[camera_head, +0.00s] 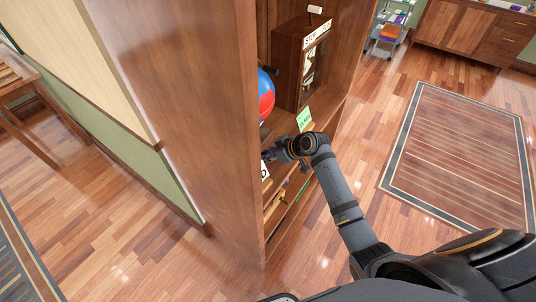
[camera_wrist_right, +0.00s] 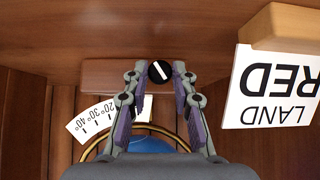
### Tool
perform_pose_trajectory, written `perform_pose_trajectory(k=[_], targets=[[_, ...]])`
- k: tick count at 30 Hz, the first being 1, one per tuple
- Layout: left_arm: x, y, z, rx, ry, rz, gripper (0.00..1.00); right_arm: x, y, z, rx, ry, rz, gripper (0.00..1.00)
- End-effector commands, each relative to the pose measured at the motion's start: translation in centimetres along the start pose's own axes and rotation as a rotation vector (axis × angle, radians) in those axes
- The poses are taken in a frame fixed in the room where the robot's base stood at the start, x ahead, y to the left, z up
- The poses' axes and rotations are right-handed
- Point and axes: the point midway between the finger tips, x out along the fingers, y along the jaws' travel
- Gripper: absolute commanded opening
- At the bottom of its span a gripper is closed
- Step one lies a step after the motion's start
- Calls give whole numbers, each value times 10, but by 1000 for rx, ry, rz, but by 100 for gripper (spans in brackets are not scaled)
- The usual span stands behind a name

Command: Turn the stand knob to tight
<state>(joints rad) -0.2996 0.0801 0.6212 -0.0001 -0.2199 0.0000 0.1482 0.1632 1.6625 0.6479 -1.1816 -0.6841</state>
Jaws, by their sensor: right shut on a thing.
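The stand knob (camera_wrist_right: 159,72) is a small round black knob with a white line across it. It shows in the right wrist view at the top middle, with its white line slanted. My right gripper (camera_wrist_right: 160,84) has its two fingertips on either side of the knob and is shut on it. In the head view my right gripper (camera_head: 272,155) reaches into the bookcase below the globe (camera_head: 265,95), and the knob is hidden there. The globe's blue underside (camera_wrist_right: 150,145) shows behind the fingers in the wrist view. My left gripper is not in view.
A scale plate (camera_wrist_right: 87,122) with degree marks lies left of the fingers in the wrist view. A white lettered card (camera_wrist_right: 270,95) stands to the right. In the head view a wooden cabinet (camera_head: 288,65) and a green card (camera_head: 304,119) are close to my right arm.

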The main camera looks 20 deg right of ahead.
Motion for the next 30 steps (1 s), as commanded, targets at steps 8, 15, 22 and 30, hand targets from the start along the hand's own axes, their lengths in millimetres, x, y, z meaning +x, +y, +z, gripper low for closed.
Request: perform_pose_trajectory(k=[8, 15, 22, 30], targets=[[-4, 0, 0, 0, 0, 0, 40, -1, 3, 0, 71, -2, -71, 0], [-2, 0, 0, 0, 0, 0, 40, 1, 6, 1, 194, -1, -193, 0], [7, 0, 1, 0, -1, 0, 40, 2, 8, 2, 305, 0, -304, 0], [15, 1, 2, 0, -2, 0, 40, 2, 9, 2, 389, 1, -389, 0]])
